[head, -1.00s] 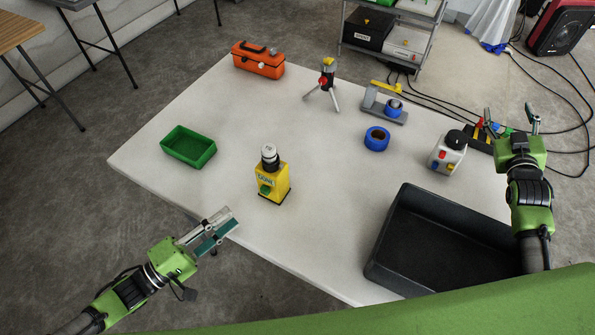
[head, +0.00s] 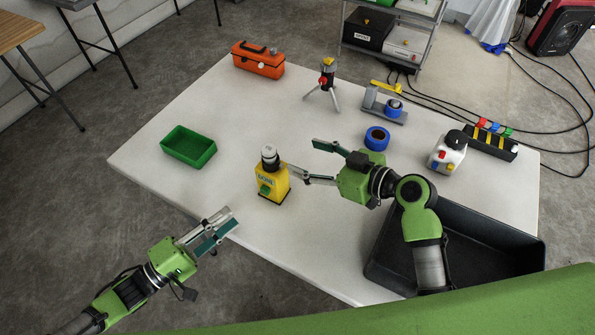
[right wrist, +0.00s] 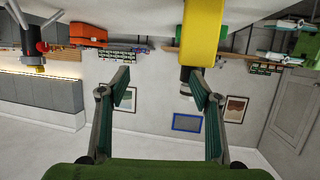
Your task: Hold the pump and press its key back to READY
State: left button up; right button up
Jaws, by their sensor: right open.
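The pump (head: 275,190) is a yellow box with a green key on its front and a black-and-white cap on top. It stands upright on the white table. My right gripper (head: 302,160) is open just right of it. Its near fingertip overlaps the pump's right edge in the head view; I cannot tell whether they touch. In the right wrist view, the pump (right wrist: 203,35) appears upside down, toward the right finger, with its cap between the spread fingers. My left gripper (head: 218,230) is open and empty over the table's front left edge, apart from the pump.
A green bin (head: 188,147) stands left of the pump. A black tray (head: 500,228) lies under my right arm. A red toolbox (head: 258,60) and small tripod (head: 327,82) stand behind.

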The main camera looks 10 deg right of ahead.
aim_at(281, 170)
jog(key=s+a, duration=0.1)
jog(key=s+a+n+g+y, duration=0.1)
jog(key=s+a+g, duration=0.1)
jog(key=shift+a+f+n+y, duration=0.3)
jog(key=shift+a+f, duration=0.05)
jog(key=shift+f, duration=0.05)
jog(key=shift+x, duration=3.55)
jog(key=shift+f, duration=0.1)
jog(key=c, duration=1.3)
pick_arm(q)
grip_shut()
